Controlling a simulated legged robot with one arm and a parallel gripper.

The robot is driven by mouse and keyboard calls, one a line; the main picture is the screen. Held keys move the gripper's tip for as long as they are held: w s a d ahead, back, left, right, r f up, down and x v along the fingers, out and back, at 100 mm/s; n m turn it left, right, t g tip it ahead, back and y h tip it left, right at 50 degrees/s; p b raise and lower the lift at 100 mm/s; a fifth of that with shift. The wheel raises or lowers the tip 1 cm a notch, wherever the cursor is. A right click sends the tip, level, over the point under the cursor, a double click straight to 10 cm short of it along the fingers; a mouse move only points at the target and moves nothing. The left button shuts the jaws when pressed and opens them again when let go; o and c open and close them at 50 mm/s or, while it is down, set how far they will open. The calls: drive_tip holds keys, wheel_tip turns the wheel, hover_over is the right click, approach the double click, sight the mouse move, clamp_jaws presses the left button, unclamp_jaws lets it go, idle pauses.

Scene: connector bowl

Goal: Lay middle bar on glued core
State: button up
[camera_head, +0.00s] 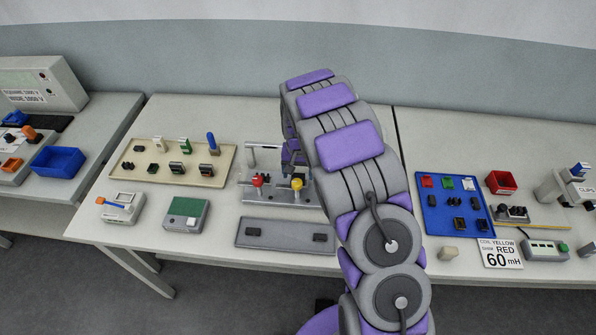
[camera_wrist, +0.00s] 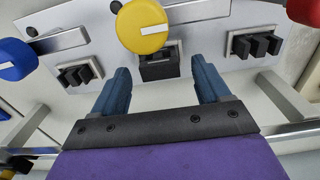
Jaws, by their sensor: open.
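My gripper (camera_wrist: 160,68) is open in the wrist view, its two blue fingers pointing at a grey fixture plate (camera_wrist: 205,20). A small dark block, perhaps the core, (camera_wrist: 158,67) sits between the fingertips, partly behind a yellow knob (camera_wrist: 142,26). I cannot tell whether the fingers touch it. Black pronged pieces lie to the left (camera_wrist: 78,77) and right (camera_wrist: 256,45). I cannot tell which piece is the middle bar. In the head view my gripper (camera_head: 291,157) is over the grey fixture (camera_head: 270,196), largely hidden by my arm.
A beige tray (camera_head: 130,173) with several small parts stands left of the fixture. A grey tray (camera_head: 285,236) with two dark pieces lies in front. A blue tray (camera_head: 433,218) is to the right. Red (camera_head: 257,180) and yellow (camera_head: 297,184) knobs stand up on the fixture.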

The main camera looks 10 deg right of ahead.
wheel_tip(320, 180, up, 16)
drive_tip(key=f+p, duration=0.1)
drive_tip(key=p, duration=0.1)
drive_tip(key=s+d+r, duration=0.1)
drive_tip(key=s+r, duration=0.7)
drive_tip(key=s, duration=0.2)
drive_tip(key=s+a+r+n+g, duration=0.1)
drive_tip(key=s+r+n, duration=0.1)
drive_tip(key=s, duration=3)
drive_tip(key=shift+s+r+n+g, duration=0.15)
drive_tip(key=shift+n+g, duration=0.25)
drive_tip(key=shift+n, duration=0.4)
